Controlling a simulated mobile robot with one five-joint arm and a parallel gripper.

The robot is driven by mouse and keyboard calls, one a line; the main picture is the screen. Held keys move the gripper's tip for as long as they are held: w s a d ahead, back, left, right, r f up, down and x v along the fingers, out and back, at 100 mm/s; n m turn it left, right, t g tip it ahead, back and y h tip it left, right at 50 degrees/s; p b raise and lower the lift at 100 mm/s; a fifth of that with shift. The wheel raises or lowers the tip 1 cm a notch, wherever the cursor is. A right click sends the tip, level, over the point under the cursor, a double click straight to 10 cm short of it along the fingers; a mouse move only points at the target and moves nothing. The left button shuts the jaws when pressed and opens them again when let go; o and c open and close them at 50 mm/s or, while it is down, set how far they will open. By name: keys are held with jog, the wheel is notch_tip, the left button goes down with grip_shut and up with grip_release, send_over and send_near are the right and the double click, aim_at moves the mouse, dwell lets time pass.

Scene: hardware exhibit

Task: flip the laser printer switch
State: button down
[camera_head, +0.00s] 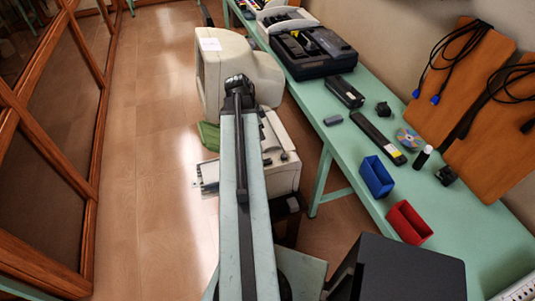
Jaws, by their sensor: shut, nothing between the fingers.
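A beige machine that looks like the laser printer (283,150) stands low, left of the green table. My pale arm crosses in front of it and hides its middle. A flat tray-like part (208,176) shows on its left side. I cannot make out a switch on it. My gripper (240,82) seems to be the small dark end of the arm, in front of the beige monitor and beyond the printer in the picture. It is shut and empty. Its fingers are too small to tell apart, and I see no contact with the printer.
A beige monitor (254,68) stands behind the printer. The green table (338,130) on the right bears a dark case (308,52), a blue bin (376,177) and a red bin (408,223). Wood-framed panels line the left; the floor (150,150) between is clear.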

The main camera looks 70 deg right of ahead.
aim_at(265, 161)
jog(key=b+x, duration=0.9)
jog(key=w+b+x, duration=0.1)
jog(key=b+x, duration=0.3)
jog(key=x, duration=0.1)
jog(key=shift+a+f+b, duration=0.2)
jog(key=shift+a+b, duration=0.15)
jog(key=shift+a, duration=0.05)
jog(key=shift+r, duration=0.1)
jog(key=shift+s+d, duration=0.1)
jog(key=shift+a, duration=0.2)
jog(key=shift+w+a, duration=0.45)
jog(key=shift+w, duration=0.25)
